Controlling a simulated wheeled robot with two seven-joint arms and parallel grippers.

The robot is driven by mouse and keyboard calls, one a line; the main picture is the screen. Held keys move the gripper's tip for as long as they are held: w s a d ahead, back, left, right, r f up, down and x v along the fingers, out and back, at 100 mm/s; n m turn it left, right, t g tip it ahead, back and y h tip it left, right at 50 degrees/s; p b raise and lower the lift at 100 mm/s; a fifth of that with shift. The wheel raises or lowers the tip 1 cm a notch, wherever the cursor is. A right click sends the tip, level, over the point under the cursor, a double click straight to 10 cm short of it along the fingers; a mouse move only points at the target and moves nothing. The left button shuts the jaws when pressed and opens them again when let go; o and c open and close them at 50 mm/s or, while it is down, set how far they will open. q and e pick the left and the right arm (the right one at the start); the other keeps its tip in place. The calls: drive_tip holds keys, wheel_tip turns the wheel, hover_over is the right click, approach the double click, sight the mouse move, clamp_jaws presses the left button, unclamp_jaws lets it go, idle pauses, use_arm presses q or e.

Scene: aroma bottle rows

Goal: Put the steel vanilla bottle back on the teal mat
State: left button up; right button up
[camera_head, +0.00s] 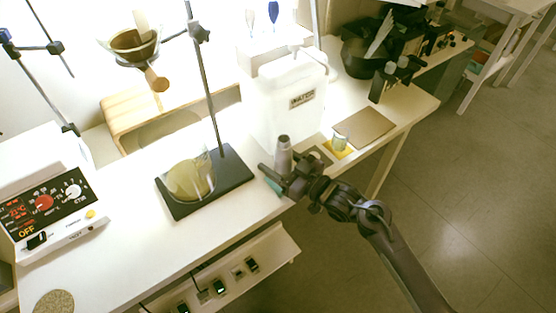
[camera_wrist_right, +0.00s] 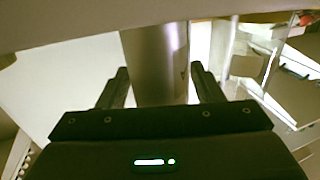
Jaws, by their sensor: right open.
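The steel bottle (camera_head: 283,154) stands upright near the front edge of the white bench, right of the dark stand base. My right gripper (camera_head: 279,176) is open around its lower part, hiding its base. In the right wrist view the bottle (camera_wrist_right: 156,65) is between the two fingers of the gripper (camera_wrist_right: 160,88), with little gap on either side. A small teal patch, seemingly the teal mat (camera_head: 273,187), shows beside the gripper at the bench edge. Whether the bottle rests on it is hidden. My left gripper is not in view.
A yellow mat (camera_head: 344,153) with a small glass jar (camera_head: 340,140) lies to the right, near a tan board (camera_head: 365,128). A large white canister (camera_head: 290,105) stands behind the bottle. A flask (camera_head: 190,178) sits on the dark stand base (camera_head: 235,170) to the left.

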drive_tip(key=shift+r, duration=0.15)
drive_tip(key=v, duration=1.2)
